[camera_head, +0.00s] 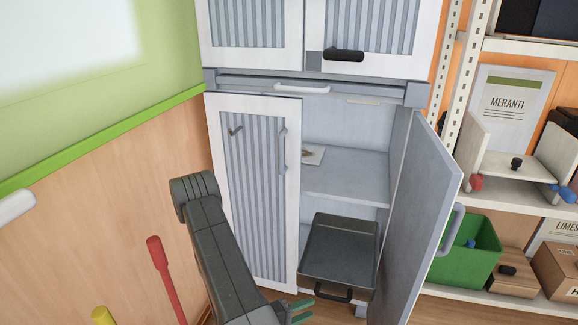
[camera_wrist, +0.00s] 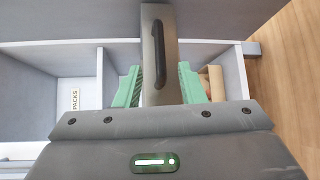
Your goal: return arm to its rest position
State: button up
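My gripper (camera_head: 301,311) shows only its green fingertips in the head view, low in the picture, in front of and left of a dark crate's handle. In the wrist view my gripper (camera_wrist: 160,88) is open, its two green fingers wide apart. The grey front of the crate (camera_wrist: 152,95) with its black handle (camera_wrist: 153,45) shows between and beyond them. I see no grip on it. My dark arm crosses the lower middle of the head view. The crate (camera_head: 318,279) sits in the cabinet's lower compartment, its front sticking out.
The white cabinet (camera_head: 209,185) has its left door shut and its right door (camera_head: 424,190) swung open toward me. Shelves on the right hold a green bin (camera_head: 470,262) and brown boxes (camera_head: 513,283). Red (camera_head: 165,280) and yellow handles stand at lower left, near my arm.

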aim_at(334, 297)
jog(key=b+x, duration=0.1)
jog(key=x, duration=0.9)
jog(key=shift+w+d+b, duration=0.15)
jog(key=shift+d+b, duration=0.05)
jog(key=shift+b, duration=0.1)
